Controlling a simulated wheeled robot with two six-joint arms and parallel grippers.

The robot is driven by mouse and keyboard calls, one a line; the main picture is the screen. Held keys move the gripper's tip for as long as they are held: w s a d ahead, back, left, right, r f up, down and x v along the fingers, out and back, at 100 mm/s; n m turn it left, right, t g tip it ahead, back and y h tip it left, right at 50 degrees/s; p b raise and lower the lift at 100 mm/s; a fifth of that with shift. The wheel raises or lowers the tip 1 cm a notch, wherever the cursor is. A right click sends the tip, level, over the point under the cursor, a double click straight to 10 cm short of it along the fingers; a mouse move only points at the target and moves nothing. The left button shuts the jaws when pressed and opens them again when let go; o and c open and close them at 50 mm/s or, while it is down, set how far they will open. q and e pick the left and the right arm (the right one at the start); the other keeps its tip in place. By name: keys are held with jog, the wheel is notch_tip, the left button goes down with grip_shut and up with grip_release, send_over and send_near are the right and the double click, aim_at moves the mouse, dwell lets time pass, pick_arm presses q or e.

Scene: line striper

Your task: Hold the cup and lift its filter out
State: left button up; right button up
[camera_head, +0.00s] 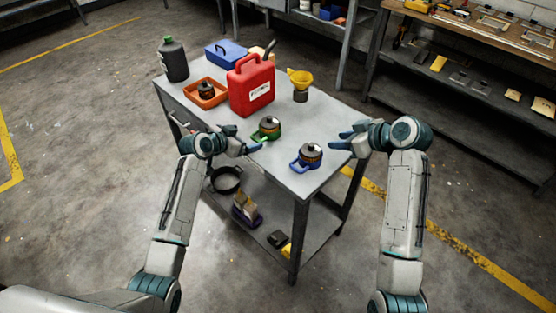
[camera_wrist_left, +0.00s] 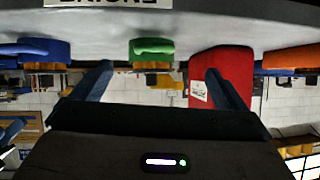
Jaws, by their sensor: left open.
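A blue cup (camera_head: 305,162) with a side handle stands near the front corner of the table, with a dark round filter-like part (camera_head: 311,149) in its top. A green cup (camera_head: 265,134) with a similar dark top stands to its left. My left gripper (camera_head: 252,146) is open and empty just in front of the green cup. The left wrist view looks upside down; the green cup (camera_wrist_left: 152,47) shows between the fingers and the blue cup (camera_wrist_left: 35,48) to the left. My right gripper (camera_head: 338,141) has its fingers apart, right of the blue cup and not touching it.
On the metal table (camera_head: 215,122) stand a red canister (camera_head: 250,88), an orange tray (camera_head: 205,100), a dark bottle (camera_head: 173,60), a blue box (camera_head: 226,53) and a yellow funnel (camera_head: 300,78). A lower shelf holds a black pan (camera_head: 227,181). A workbench stands at the back right.

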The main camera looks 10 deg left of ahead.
aim_at(302, 157)
pick_arm(q)
jog(key=s+d+m+h, duration=0.1)
jog(key=s+d, duration=0.1)
jog(key=d, duration=0.2)
jog(key=s+d+m+g+h, duration=0.1)
jog(key=s+d+h, duration=0.1)
jog(key=s+d, duration=0.1)
jog(key=s+d+m+h, duration=0.1)
jog(key=s+d, duration=0.2)
jog(key=d, duration=0.2)
jog(key=shift+s+r+g, duration=0.15)
jog(key=shift+r+g, duration=0.25)
jog(key=shift+d+h, duration=0.35)
jog(key=shift+h, duration=0.05)
jog(key=x, duration=1)
jog(key=shift+d+f, duration=0.1)
jog(key=shift+f, duration=0.15)
jog(key=shift+c, duration=0.4)
